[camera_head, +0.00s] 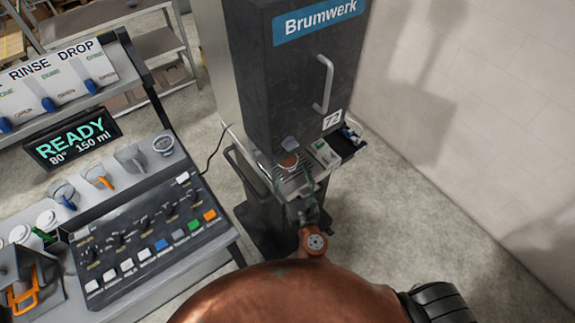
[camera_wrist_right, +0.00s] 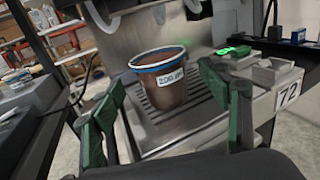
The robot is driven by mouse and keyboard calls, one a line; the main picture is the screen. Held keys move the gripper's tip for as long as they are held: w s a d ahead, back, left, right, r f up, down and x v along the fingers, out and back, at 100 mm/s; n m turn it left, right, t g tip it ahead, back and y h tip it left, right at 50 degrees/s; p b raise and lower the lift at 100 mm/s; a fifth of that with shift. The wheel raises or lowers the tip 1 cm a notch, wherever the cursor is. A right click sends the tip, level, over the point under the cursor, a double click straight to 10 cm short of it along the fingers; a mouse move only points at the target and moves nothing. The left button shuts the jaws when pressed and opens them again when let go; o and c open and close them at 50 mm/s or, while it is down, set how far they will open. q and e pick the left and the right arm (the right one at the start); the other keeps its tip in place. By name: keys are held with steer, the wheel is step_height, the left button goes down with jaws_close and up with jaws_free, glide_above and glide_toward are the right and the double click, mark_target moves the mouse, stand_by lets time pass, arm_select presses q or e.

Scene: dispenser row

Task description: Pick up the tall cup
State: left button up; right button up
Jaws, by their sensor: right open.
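A brown cup with a blue rim and a "200 ml" label (camera_wrist_right: 165,82) stands upright on the slotted drip tray of the dark dispenser in the right wrist view. In the head view its round brown top (camera_head: 289,160) shows small at the dispenser's front. I cannot confirm from its shape that it is the tall cup. My right gripper (camera_head: 287,178) is open at the tray, its green-padded fingers (camera_wrist_right: 162,78) spread to the left and right of the cup, with gaps visible. My left gripper is not in view.
The dark dispenser (camera_head: 290,85) marked "Brumwerk" rises behind the tray. A small block with a green light (camera_wrist_right: 236,51) sits right of the cup. At left, a console (camera_head: 145,235) with buttons and a "READY" display (camera_head: 75,138) stands beside several handled cups. Open floor lies right.

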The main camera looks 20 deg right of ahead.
mark_target(287, 162)
steer(key=w, duration=0.5)
steer(key=shift+d+r, duration=0.15)
steer(key=shift+c, duration=0.3)
steer(key=c, duration=1.4)
steer(key=shift+r, duration=0.1)
